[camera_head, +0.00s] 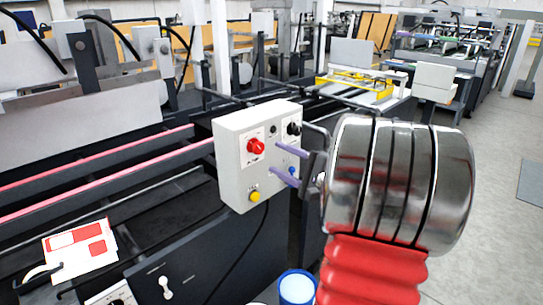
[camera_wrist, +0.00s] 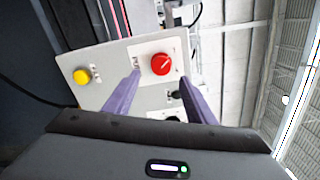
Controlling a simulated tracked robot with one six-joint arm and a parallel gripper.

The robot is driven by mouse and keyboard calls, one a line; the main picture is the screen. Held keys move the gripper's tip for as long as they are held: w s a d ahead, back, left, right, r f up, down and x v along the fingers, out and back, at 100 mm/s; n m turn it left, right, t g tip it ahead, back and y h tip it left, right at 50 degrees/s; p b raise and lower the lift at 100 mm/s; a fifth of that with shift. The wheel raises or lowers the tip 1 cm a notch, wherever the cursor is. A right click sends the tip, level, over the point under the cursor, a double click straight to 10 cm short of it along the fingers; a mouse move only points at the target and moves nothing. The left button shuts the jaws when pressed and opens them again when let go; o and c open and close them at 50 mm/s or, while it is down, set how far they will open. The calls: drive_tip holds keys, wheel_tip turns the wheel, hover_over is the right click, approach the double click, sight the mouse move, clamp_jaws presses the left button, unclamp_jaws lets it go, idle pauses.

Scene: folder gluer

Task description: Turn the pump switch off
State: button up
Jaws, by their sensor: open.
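A pale grey control box (camera_head: 231,170) carries a red rotary knob (camera_head: 256,146) on a white plate. The knob also shows in the wrist view (camera_wrist: 162,64), with a white mark on its face. The plate lettering is too small to read, so I cannot tell which control is the pump switch. My gripper (camera_head: 275,154) is open and empty in front of the box. In the wrist view its purple fingers (camera_wrist: 160,76) point at the panel, with the red knob between their tips in the picture. In the head view the tips appear right of the knob, apart from it.
The box also carries a yellow button (camera_head: 254,196), a blue button (camera_head: 291,170) and a black knob (camera_head: 294,128). Red-topped rails (camera_head: 110,155) run along the machine at left. A blue-and-white bucket (camera_head: 297,288) stands below. Grey floor (camera_head: 495,240) is open at right.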

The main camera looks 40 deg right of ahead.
drive_tip(key=s, duration=0.7)
idle(0.6)
drive_tip(key=w+a+f+n+g+y, duration=0.2)
drive_tip(key=a+n+g+y, duration=0.15)
drive_tip(key=a, duration=0.85)
drive_tip(key=w+a+f+n+g+y, duration=0.1)
drive_tip(key=a+f+n+g+y, duration=0.25)
drive_tip(key=a, duration=0.85)
drive_tip(key=s+a+n+g+h, duration=0.5)
drive_tip(key=s+a+n+h, duration=0.2)
drive_tip(key=s+a+n, duration=0.5)
drive_tip(key=shift+s+a+f+n+h, duration=0.15)
drive_tip(key=shift+a+f+n+h, duration=0.2)
drive_tip(key=shift+a+n, duration=0.65)
